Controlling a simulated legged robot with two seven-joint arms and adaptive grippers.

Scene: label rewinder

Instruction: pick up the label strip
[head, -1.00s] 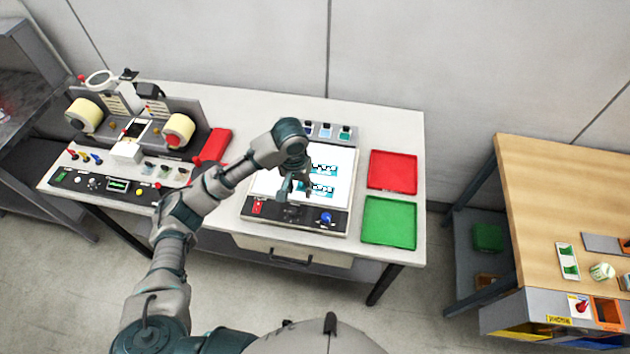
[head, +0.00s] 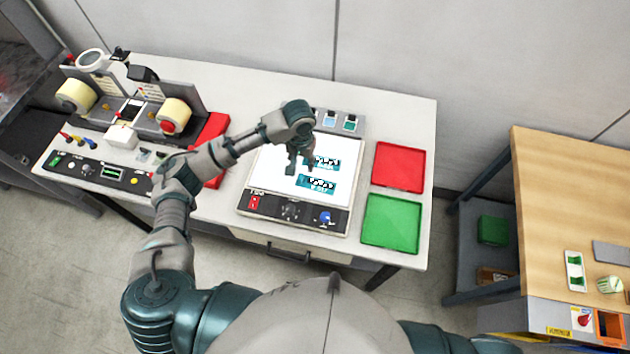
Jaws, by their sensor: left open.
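Two teal label strips with white and black print lie on the white lit panel (head: 270,178). The upper strip (head: 326,163) is partly covered by my gripper; the lower strip (head: 318,186) shows almost whole. My left gripper (head: 300,168) is over the panel, at the left end of the upper strip, pointing down with its fingers apart. It holds nothing that I can see. I cannot tell its exact height above the panel. My right gripper is not in view.
A red tray (head: 399,165) and a green tray (head: 391,221) lie right of the panel, both empty. The rewinder (head: 125,112) with two cream rolls stands at the left. A wooden bench (head: 570,200) is at the far right, across a floor gap.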

